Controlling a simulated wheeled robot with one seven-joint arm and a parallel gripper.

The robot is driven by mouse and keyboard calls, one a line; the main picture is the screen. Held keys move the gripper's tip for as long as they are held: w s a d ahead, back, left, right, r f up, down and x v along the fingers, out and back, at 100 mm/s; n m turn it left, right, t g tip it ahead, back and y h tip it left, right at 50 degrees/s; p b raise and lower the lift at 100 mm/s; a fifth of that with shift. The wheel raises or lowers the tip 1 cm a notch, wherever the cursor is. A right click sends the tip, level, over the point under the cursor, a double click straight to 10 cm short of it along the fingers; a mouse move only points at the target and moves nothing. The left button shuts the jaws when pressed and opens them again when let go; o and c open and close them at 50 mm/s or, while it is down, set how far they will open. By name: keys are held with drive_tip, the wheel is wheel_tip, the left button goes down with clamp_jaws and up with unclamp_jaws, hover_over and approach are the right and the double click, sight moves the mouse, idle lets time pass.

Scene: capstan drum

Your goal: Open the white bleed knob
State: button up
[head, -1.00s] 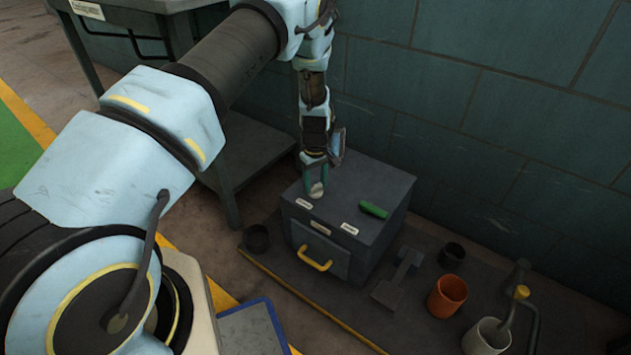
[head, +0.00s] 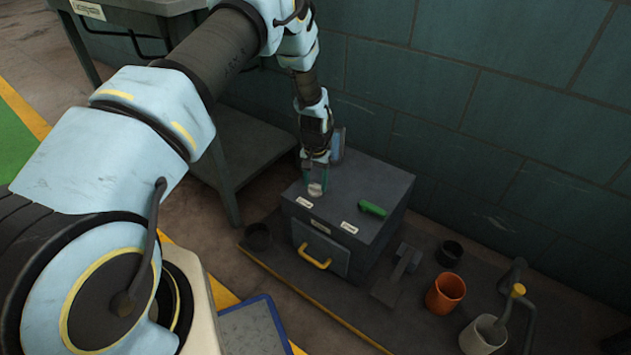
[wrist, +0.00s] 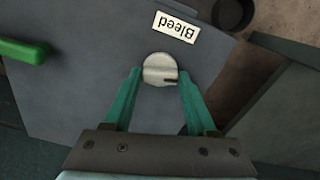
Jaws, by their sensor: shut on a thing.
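The white bleed knob (wrist: 160,68) is round, with a dark mark near its right edge in the wrist view. It sits on top of the dark grey box (head: 365,188), beside a "Bleed" label (wrist: 176,27).
A green handle (head: 372,208) lies on the box top, and a yellow handle (head: 314,257) is on its front. An orange cup (head: 445,294), a pale cup (head: 485,335) and dark cups stand around it. A grey table (head: 252,150) is at the left.

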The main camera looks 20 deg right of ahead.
sight(316, 185)
drive_tip(key=shift+m, duration=1.6)
drive_tip(key=o, duration=1.4)
drive_tip(key=shift+c, duration=0.2)
wheel_tip(316, 185, up, 11)
drive_tip(key=p, duration=0.1)
drive_tip(key=shift+p, duration=0.35)
drive_tip(key=shift+f, duration=0.1)
